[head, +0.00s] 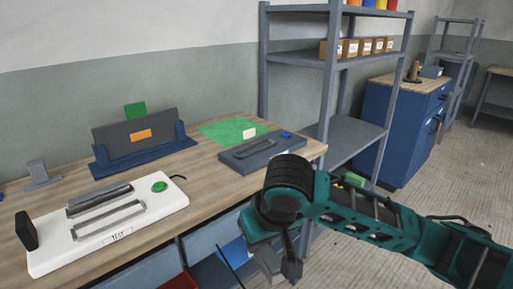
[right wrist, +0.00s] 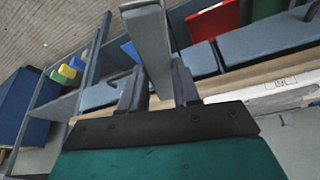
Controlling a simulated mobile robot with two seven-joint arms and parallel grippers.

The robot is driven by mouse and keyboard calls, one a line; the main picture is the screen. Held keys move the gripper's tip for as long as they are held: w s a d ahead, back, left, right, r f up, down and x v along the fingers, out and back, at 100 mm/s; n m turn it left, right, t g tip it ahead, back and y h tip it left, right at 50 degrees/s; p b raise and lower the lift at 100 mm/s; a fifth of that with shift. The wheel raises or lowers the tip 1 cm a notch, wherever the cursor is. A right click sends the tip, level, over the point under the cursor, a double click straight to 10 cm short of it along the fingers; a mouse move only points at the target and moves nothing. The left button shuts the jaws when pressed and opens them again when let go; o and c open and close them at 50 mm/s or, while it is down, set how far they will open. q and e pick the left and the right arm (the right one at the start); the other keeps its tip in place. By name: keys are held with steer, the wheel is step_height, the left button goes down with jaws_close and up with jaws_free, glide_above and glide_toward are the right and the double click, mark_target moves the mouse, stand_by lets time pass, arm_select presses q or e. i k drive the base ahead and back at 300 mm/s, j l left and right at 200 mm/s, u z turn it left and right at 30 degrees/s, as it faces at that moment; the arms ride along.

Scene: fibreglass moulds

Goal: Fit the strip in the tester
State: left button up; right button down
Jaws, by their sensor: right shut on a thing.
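The white tester (head: 55,245) lies on the wooden bench at the left in the head view. It has two long grey bars or clamps (head: 110,222) across its top, a green button and a TEST label. My right gripper (right wrist: 157,88) is shut on a flat grey strip (right wrist: 150,45) that stands out beyond the fingers in the right wrist view. In the head view my right gripper (head: 288,258) hangs in front of the bench edge, right of the tester and apart from it; the strip is mostly hidden there. My left gripper is not in view.
A blue holder (head: 150,152) with a dark panel stands at the back of the bench (head: 205,190). A grey device (head: 262,152) with a blue button sits at the right end by a green mat (head: 225,129). A grey shelf rack (head: 340,62) stands beyond.

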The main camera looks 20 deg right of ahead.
mark_target(255, 150)
steer(key=i+l+u, duration=0.2)
steer(key=l, duration=0.6)
steer(key=l+u, duration=0.2)
steer(key=l, duration=0.55)
steer(key=k, duration=0.05)
